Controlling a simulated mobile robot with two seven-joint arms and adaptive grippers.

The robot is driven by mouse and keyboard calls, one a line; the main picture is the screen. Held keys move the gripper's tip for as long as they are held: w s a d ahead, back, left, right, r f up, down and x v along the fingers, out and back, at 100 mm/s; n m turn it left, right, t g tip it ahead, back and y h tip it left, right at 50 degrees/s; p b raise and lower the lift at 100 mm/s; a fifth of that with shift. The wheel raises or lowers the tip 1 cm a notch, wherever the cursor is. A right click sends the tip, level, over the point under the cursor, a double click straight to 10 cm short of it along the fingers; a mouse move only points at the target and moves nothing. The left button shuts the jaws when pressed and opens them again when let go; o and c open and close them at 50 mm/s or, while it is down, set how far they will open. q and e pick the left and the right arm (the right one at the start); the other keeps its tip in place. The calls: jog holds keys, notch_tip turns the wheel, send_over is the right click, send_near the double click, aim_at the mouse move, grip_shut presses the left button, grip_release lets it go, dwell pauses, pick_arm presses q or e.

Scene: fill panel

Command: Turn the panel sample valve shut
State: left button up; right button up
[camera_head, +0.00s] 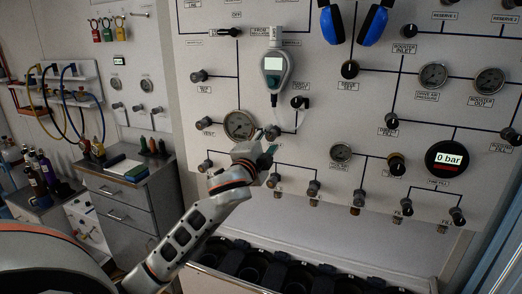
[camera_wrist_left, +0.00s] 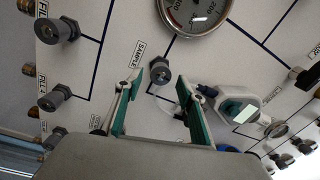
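The sample valve is a small dark knob (camera_wrist_left: 160,74) on the white panel, next to the SAMPLE label (camera_wrist_left: 137,54) in the left wrist view. In the head view the knob (camera_head: 272,132) shows just beyond my left gripper (camera_head: 262,152), right of a round gauge. In the left wrist view my left gripper (camera_wrist_left: 161,86) is open, its green-padded fingers spread. The knob appears between the fingertips; I cannot tell how far beyond them it is, and no finger visibly touches it. My right gripper is not in view.
A round gauge (camera_head: 239,125) sits beside the valve. A handheld analyzer (camera_head: 275,69) hangs above, with a clear tube running down near the knob. A dark bin row (camera_head: 290,275) lies beneath.

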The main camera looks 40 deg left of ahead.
pick_arm(q)
jog(key=v, duration=1)
jog(key=s+d+f+n+g+h, duration=0.15)
jog(key=d+f, duration=0.25)
jog(key=f, duration=1)
jog(key=s+d+f+n+g+h, duration=0.1)
jog(key=s+d+f+g+h, duration=0.15)
jog(key=f, duration=1.15)
jog(key=s+d+f+n+g+h, duration=0.1)
jog(key=s+d+f+n, duration=0.1)
jog(key=s+d+f, duration=0.3)
jog(key=s+d+f+n+g+h, duration=0.1)
jog(key=s+d+f, duration=0.4)
jog(key=s+f, duration=0.8)
notch_tip(320, 180, down, 5)
jog(key=n+g, duration=0.1)
jog(key=n, duration=0.1)
jog(key=shift+s+d+f+n+g+h, duration=0.2)
jog(key=shift+s+f+n+g+h, duration=0.1)
jog(key=shift+n+h, duration=0.1)
jog(key=shift+w+r, duration=0.1)
